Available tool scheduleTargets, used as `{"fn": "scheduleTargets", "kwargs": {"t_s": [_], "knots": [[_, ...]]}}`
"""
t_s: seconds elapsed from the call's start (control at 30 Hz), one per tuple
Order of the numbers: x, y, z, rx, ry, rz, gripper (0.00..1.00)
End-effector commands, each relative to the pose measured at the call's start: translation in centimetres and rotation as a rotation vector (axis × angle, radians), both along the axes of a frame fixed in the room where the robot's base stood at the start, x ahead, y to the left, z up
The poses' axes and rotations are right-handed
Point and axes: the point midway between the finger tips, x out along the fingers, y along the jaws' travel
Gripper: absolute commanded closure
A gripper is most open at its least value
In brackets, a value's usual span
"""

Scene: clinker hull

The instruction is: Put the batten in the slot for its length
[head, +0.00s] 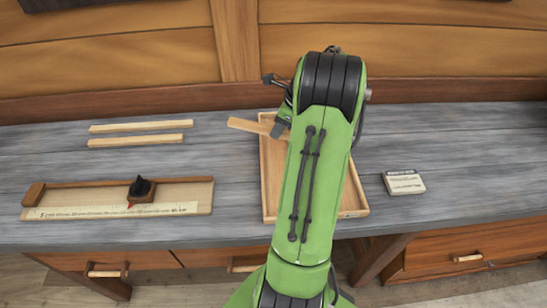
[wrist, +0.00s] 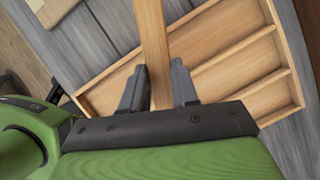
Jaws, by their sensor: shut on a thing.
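My gripper (head: 281,127) is shut on a wooden batten (head: 246,126). In the head view the batten sticks out to the left, over the back left corner of the shallow wooden tray (head: 273,185). In the wrist view the batten (wrist: 152,42) runs up between the two grey fingers (wrist: 158,88). The tray (wrist: 236,51) lies below it there, with dividers making several long slots of differing length. The slots that show look empty. My arm hides much of the tray in the head view. I cannot tell whether the batten touches the tray.
Two loose battens (head: 141,126) (head: 136,141) lie at the back left of the grey bench. A measuring board (head: 180,194) with a scale and a black slider (head: 140,188) lies at the front left. A small labelled block (head: 404,182) lies right of the tray. The bench's far right is clear.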

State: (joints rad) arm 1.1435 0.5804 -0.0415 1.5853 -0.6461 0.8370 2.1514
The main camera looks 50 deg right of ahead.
Motion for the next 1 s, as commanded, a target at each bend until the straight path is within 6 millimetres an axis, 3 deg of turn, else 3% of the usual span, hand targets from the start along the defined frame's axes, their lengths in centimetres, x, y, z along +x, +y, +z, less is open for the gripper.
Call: {"fn": "scheduleTargets", "kwargs": {"t_s": [0.03,0.1,0.4,0.83,0.87,1.0], "knots": [[-0.1,0.1,-1.7,0.007,0.005,-0.001,1.00],[0.0,0.1,-3.2,0.006,0.004,0.001,1.00],[0.0,0.1,-8.7,0.004,0.004,0.001,1.00],[-0.1,0.0,-9.5,0.003,0.002,-0.001,1.00],[0.0,0.0,-9.4,0.003,0.003,-0.001,0.67],[0.0,0.0,-9.4,0.003,0.002,-0.001,0.46]]}}
